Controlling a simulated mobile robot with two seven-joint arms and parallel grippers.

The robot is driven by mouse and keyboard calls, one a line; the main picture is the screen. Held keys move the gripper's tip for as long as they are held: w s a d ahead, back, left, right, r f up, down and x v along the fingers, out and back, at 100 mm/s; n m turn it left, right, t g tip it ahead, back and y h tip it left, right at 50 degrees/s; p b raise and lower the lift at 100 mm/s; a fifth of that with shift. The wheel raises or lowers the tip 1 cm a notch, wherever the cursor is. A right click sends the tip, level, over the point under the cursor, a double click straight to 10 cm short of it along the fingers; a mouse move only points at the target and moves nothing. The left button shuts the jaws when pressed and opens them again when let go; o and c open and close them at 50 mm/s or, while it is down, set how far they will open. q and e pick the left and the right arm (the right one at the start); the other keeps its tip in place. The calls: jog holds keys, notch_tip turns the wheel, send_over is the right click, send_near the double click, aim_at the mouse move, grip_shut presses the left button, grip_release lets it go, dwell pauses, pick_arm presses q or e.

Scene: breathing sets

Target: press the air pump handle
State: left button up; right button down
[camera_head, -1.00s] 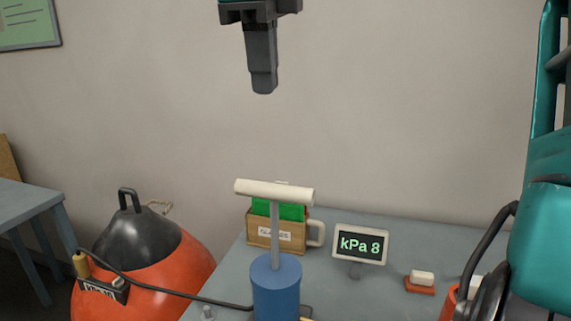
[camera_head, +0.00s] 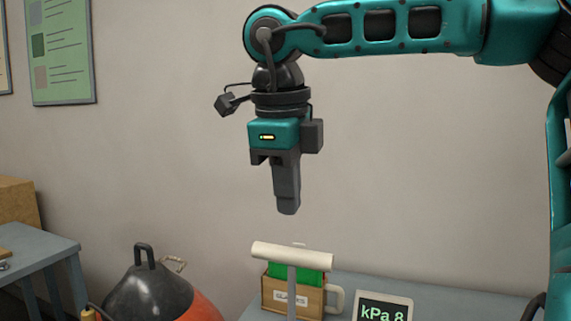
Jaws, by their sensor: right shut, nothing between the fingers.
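The air pump's cream T-shaped handle (camera_head: 292,256) stands raised on a grey rod (camera_head: 291,290) at the bottom middle of the head view. The pump body is below the picture edge. My right gripper (camera_head: 288,211) points straight down, shut and empty, a short way above the middle of the handle. A gap of wall shows between the fingertips and the handle. A small display (camera_head: 384,308) to the right of the handle reads kPa 8. My left gripper is not in view.
Behind the handle is a cardboard box (camera_head: 284,297) with green contents, beside a pale mug handle (camera_head: 337,299). An orange and black buoy-like object (camera_head: 149,292) stands to the left. A grey side table (camera_head: 40,252) is at far left.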

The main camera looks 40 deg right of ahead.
aim_at(292, 249)
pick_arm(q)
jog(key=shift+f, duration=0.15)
pick_arm(e)
jog(key=f, duration=0.4)
jog(key=d+f, duration=0.1)
jog(key=f, duration=0.1)
jog(key=shift+w+f, duration=0.1)
jog(key=shift+w, duration=0.2)
